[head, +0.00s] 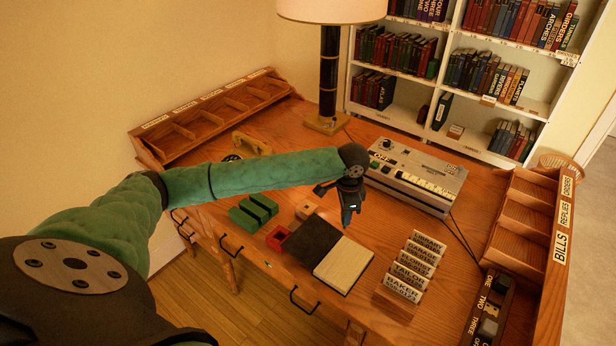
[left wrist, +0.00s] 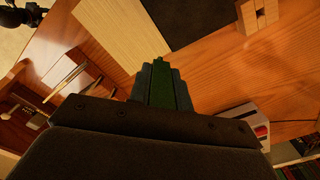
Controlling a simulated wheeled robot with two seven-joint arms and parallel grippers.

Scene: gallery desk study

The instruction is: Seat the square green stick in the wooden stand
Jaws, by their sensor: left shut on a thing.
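My left gripper (head: 348,220) is above the desk, between the pad and the grey keyed machine. In the left wrist view, the gripper (left wrist: 162,85) is shut on the green stick (left wrist: 163,92), which lies between its fingers. In the head view the stick is mostly hidden by the gripper. The wooden stand, a small pale block with a square hole (head: 306,210), stands on the desk to the left of the gripper, apart from it. It also shows at the top right of the left wrist view (left wrist: 262,14). My right gripper does not clearly show.
A black-and-cream pad (head: 343,265) lies in front of the gripper. A red box (head: 278,238) and green slotted block (head: 252,212) are left of the stand. The grey machine (head: 415,178) is behind right; a card rack (head: 398,302) is front right. A lamp (head: 328,75) stands behind.

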